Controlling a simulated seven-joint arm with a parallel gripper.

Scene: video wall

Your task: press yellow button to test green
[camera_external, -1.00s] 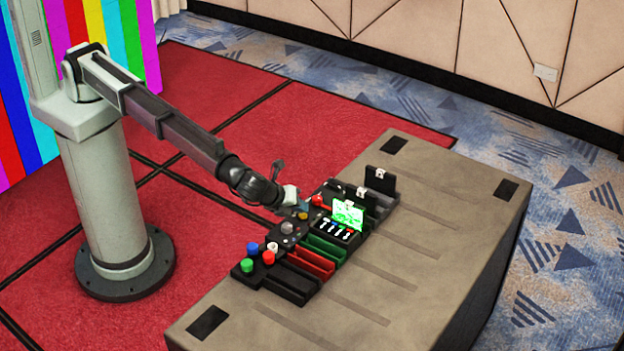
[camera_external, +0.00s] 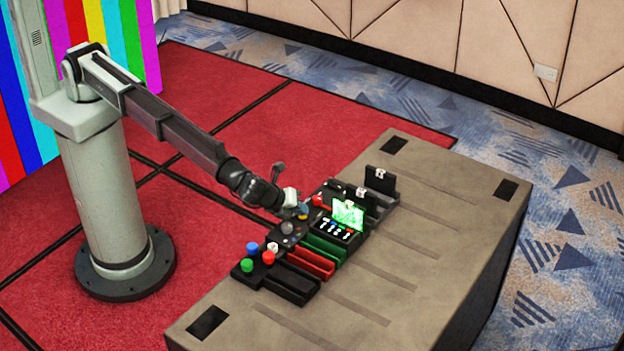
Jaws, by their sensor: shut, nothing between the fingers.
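A small yellow spot (camera_external: 301,217), which looks like the yellow button, shows right under the fingertips. My gripper (camera_external: 303,208) is shut and empty, reaching down at the panel's near edge, at or just above that spot. I cannot tell whether it touches or presses it. The fingers partly cover this area.
Blue (camera_external: 252,248), white, red and green buttons stand on the front-left module. A red button (camera_external: 318,200) and a grey knob (camera_external: 287,228) flank my gripper. Red (camera_external: 312,262) and green slots lie beyond. The table's right side is clear.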

